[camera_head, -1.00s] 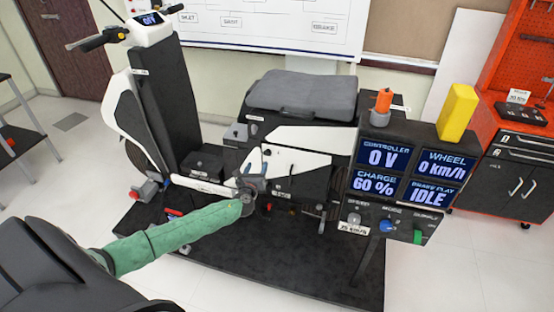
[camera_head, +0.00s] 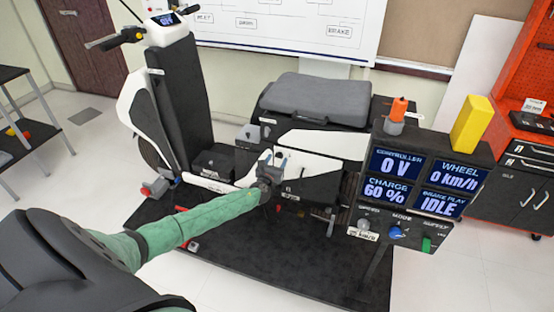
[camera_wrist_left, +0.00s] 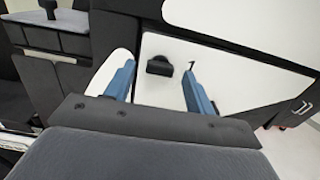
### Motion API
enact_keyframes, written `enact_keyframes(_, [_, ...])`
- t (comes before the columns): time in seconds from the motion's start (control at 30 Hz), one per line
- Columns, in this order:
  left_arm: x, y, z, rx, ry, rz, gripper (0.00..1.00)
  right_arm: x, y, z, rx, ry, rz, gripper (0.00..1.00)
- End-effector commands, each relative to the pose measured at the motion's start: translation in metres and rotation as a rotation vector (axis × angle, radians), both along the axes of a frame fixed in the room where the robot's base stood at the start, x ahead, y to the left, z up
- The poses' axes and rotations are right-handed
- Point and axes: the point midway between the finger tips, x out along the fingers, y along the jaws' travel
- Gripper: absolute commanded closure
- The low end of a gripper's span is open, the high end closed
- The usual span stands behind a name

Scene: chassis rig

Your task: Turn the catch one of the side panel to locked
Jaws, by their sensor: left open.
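The side panel (camera_head: 312,166) is a white and black plate on the scooter's body, below the seat. In the left wrist view the panel (camera_wrist_left: 164,94) fills the middle. A small black catch (camera_wrist_left: 158,66) sits on its white face, upper centre. In the head view my gripper hides the catch's spot. My left gripper (camera_head: 272,158) is in front of the panel's left part. In the left wrist view my left gripper (camera_wrist_left: 160,86) has two blue fingers spread apart, with the catch between and beyond them, apparently untouched. My right gripper is not in view.
The grey seat (camera_head: 316,96) lies above the panel. A display box (camera_head: 424,180) with knobs stands to the right, topped by an orange-capped item (camera_head: 397,112) and a yellow block (camera_head: 472,122). The scooter's front column (camera_head: 180,100) stands at left.

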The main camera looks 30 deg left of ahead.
Motion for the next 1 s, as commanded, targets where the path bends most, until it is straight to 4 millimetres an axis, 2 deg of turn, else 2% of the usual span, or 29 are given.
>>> enact_keyframes(0.2, [0.0093,0.0022,0.0000,-0.001,0.001,-0.001,0.45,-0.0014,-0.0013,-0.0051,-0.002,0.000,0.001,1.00])
enact_keyframes(0.47, [0.0097,0.0023,-0.0003,-0.001,0.001,-0.001,0.45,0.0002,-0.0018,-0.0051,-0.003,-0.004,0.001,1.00])
enact_keyframes(0.7, [0.0096,0.0024,-0.0003,-0.001,0.001,-0.001,0.90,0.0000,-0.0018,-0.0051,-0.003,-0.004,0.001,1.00])
enact_keyframes(1.0, [0.0095,0.0026,-0.0019,-0.023,-0.004,0.000,0.90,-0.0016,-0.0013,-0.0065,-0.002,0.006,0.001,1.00])
